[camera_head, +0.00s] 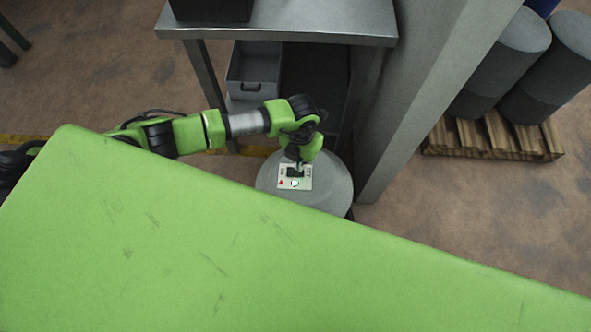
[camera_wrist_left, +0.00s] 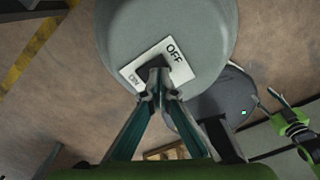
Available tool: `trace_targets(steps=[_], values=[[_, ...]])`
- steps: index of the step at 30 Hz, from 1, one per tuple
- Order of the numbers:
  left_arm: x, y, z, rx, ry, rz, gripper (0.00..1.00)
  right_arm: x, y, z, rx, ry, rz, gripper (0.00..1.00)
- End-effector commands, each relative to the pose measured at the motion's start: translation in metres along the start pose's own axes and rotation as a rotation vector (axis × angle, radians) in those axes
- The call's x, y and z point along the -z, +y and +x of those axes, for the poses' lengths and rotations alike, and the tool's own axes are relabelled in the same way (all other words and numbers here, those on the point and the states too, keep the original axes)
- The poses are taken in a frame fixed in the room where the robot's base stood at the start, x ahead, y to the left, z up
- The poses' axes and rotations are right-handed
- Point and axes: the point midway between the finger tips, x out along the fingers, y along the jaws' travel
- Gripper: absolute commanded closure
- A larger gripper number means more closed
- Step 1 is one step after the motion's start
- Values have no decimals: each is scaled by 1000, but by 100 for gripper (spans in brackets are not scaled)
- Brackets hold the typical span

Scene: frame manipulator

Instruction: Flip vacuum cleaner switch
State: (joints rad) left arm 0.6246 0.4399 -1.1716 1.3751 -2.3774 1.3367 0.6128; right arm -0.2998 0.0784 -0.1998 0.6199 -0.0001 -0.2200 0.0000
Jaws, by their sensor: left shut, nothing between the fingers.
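The vacuum cleaner (camera_head: 336,186) is a grey, round-topped body below the metal table in the head view. It fills the top middle of the left wrist view (camera_wrist_left: 200,32). Its white switch plate (camera_head: 303,184) carries a black switch (camera_wrist_left: 155,68) between the words OFF and ON. My left gripper (camera_wrist_left: 157,88) is shut and empty, with its fingertips right at the switch on the ON side. I cannot tell whether they touch, or which way the switch is set.
A metal table (camera_head: 300,32) stands behind the vacuum cleaner, with a grey bin (camera_head: 252,85) below it. A grey pillar (camera_head: 425,95) rises close on the right. Grey barrels (camera_head: 515,50) stand on a wooden pallet (camera_head: 490,140) farther right.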

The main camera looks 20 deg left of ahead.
Motion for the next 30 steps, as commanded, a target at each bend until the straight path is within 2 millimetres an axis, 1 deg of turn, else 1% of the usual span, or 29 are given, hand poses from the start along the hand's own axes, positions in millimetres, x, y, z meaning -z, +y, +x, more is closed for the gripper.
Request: trace_targets(steps=[11, 30], values=[[0, 0, 1, 0, 0, 0, 100, 0, 1, 0, -1, 0, 0, 60], [0, 0, 10, 0, 0, 0, 100, -2, 2, 9, -2, -1, -1, 60]])
